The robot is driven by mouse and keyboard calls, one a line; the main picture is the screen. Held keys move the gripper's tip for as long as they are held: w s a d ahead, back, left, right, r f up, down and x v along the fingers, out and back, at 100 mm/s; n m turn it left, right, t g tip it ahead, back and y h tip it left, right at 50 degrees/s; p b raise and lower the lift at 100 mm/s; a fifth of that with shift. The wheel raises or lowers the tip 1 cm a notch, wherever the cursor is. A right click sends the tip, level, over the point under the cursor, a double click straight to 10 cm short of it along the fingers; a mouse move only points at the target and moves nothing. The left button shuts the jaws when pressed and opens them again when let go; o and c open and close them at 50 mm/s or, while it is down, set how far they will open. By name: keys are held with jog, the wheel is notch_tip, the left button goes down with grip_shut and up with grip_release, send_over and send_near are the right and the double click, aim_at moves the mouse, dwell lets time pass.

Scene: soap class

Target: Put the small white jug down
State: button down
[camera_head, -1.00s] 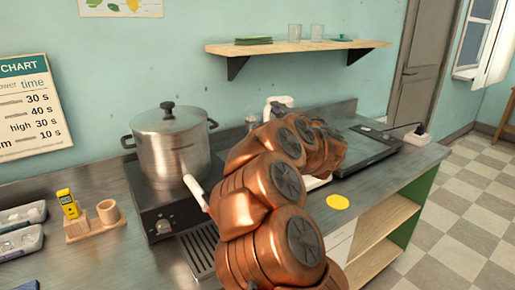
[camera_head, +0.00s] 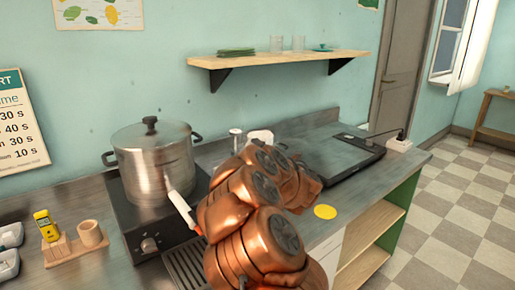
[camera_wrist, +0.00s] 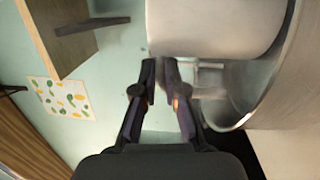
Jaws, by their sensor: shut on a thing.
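The small white jug (camera_head: 260,136) shows in the head view behind my copper-coloured arm, over the counter between the pot and the black appliance. Only its upper part is visible there. In the wrist view a large white rounded body (camera_wrist: 212,22), apparently the jug, fills the top just beyond the fingertips. My gripper (camera_wrist: 162,68) has its two dark fingers close together and is shut on the jug. In the head view the arm hides the gripper and the jug's base, so I cannot tell whether the jug touches the counter.
A steel pot (camera_head: 155,165) stands on the black hob at left, with a pale handle (camera_head: 180,206) in front. A yellow disc (camera_head: 325,212) lies near the counter's front edge. A black flat appliance (camera_head: 335,154) is at right. A wall shelf (camera_head: 285,59) with glasses hangs above.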

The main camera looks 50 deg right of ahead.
jog(key=shift+f, duration=0.3)
jog(key=c, duration=1.2)
grip_release()
jog(key=b+v, duration=0.1)
jog(key=v, duration=1.1)
